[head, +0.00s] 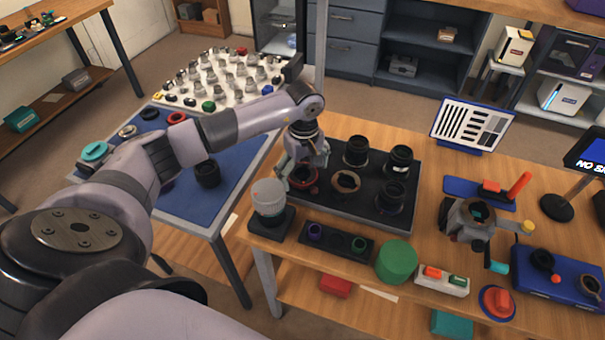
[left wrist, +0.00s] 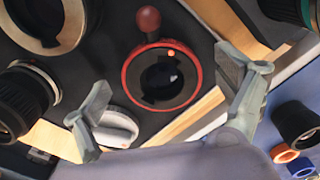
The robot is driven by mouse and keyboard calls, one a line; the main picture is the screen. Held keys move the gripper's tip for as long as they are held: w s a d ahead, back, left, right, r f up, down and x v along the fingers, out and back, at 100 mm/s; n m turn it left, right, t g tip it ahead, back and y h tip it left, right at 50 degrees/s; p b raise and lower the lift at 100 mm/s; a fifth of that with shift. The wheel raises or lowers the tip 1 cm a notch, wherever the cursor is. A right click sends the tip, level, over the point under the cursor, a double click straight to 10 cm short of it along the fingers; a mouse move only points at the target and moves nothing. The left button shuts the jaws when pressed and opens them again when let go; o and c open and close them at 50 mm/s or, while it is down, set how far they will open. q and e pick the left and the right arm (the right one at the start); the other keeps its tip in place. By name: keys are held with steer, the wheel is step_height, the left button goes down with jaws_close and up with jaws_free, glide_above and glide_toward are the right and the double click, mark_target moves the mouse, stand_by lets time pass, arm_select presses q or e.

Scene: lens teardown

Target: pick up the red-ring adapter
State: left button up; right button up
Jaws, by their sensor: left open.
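The red-ring adapter (head: 303,181) sits on the dark tray at the left end of its lens row, partly hidden by my gripper. In the left wrist view a dark round piece with a red rim (left wrist: 128,83) lies between my fingers, with a small red ball knob at its edge. My left gripper (head: 302,168) is open above it, its fingers (left wrist: 168,95) spread on either side and apart from the rim. I cannot tell the exact height left. Another red ring (head: 177,117) lies on the blue mat. My right gripper is not in view.
The dark tray (head: 340,212) also holds a brown-rimmed ring (head: 346,182) and several black lenses (head: 355,151). A green cylinder (head: 396,261) and a clamp-like device (head: 470,218) stand to the right.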

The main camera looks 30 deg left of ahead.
arm_select(q)
steer(key=shift+f, duration=0.45)
steer(key=c, duration=1.3)
steer(key=shift+r, duration=0.1)
